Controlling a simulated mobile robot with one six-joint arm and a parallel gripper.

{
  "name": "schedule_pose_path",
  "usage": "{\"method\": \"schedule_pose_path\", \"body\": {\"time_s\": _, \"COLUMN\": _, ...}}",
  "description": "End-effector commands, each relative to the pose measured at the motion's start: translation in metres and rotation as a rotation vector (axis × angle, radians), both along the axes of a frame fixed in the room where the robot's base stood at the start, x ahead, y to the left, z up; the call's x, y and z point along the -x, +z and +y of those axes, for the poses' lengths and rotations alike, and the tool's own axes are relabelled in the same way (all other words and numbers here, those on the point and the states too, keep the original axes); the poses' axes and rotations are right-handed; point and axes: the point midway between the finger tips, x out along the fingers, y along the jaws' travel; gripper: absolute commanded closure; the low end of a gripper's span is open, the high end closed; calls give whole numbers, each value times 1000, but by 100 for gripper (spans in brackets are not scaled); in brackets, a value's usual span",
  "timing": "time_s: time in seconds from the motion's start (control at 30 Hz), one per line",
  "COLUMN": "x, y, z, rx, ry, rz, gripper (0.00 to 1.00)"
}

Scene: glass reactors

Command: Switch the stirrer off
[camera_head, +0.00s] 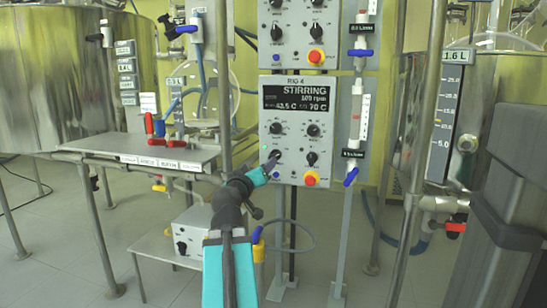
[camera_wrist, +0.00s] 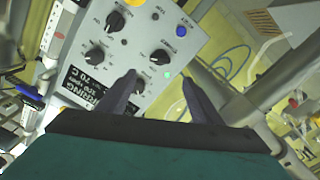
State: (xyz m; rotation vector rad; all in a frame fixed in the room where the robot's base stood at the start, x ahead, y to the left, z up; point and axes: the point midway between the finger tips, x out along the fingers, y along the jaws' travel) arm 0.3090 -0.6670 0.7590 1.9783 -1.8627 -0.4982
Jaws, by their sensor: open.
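The grey RIG 4 control panel (camera_head: 295,112) has a dark display reading STIRRING, about 109 rpm. My gripper (camera_head: 272,160) is at the panel's lower left, partly covering the lower-left knob. In the wrist view my gripper (camera_wrist: 160,78) is open, fingers apart. The upper-left knob (camera_wrist: 140,85) is near the left fingertip; the lower-left knob (camera_wrist: 160,56) lies beyond the fingertips. Contact cannot be told.
A second panel (camera_head: 298,40) sits directly above. A vertical tube with blue valves (camera_head: 352,175) stands right of the panel. A metal table (camera_head: 150,150) with a red-handled valve is at left, and a steel post (camera_head: 415,150) at right.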

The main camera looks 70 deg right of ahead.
Motion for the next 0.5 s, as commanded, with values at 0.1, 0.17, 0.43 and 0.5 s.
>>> {"method": "schedule_pose_path", "body": {"time_s": 0.1, "x": -1, "y": 2, "z": -12, "rx": -1, "ry": -1, "rz": 2, "gripper": 41}}
{"method": "schedule_pose_path", "body": {"time_s": 0.17, "x": -2, "y": 3, "z": -18, "rx": -1, "ry": -1, "rz": 2, "gripper": 41}}
{"method": "schedule_pose_path", "body": {"time_s": 0.43, "x": 0, "y": 4, "z": -25, "rx": 2, "ry": -7, "rz": 0, "gripper": 41}}
{"method": "schedule_pose_path", "body": {"time_s": 0.5, "x": 0, "y": 4, "z": -26, "rx": 1, "ry": -8, "rz": 0, "gripper": 41}}
